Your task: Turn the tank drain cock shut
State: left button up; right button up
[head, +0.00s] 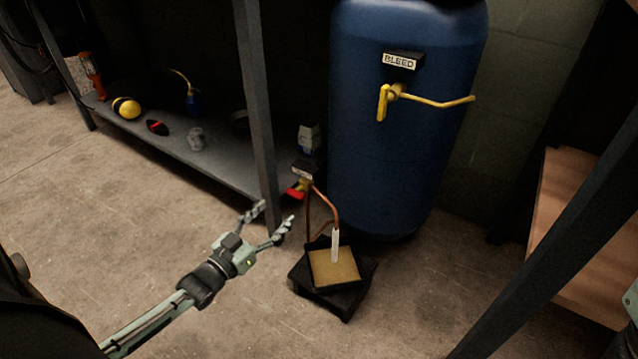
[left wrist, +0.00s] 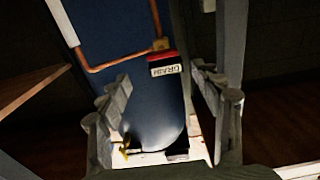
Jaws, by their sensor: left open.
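The drain cock has a red handle (head: 296,192) on a brass body (head: 306,185), low beside the tank, with a small label plate (head: 302,173) above it. In the left wrist view the red handle (left wrist: 162,58) shows between the fingers, beside the DRAIN label (left wrist: 166,70) and the brass body (left wrist: 160,44). My left gripper (head: 273,214) is open and empty, just in front of the handle and apart from it in the head view. The blue tank (head: 400,140) stands behind. My right gripper is not in view.
A copper pipe (head: 333,205) runs down to a black tray (head: 315,273) on the floor. A grey shelf post (head: 258,110) rises close to my left gripper. The shelf (head: 170,145) holds several items. A yellow bleed lever (head: 440,101) is higher on the tank.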

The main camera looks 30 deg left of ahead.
aim_at(292, 196)
pick_arm(q)
jog(key=w+b, duration=0.1)
jog(key=w, duration=0.2)
jog(key=w+b, duration=0.1)
jog(key=w, duration=0.2)
jog(key=shift+w+d+f, duration=0.1)
jog(key=shift+w+f, duration=0.1)
jog(key=shift+w, duration=0.05)
jog(key=shift+w+r, duration=0.1)
jog(key=shift+w, duration=0.55)
jog(key=c, duration=1.2)
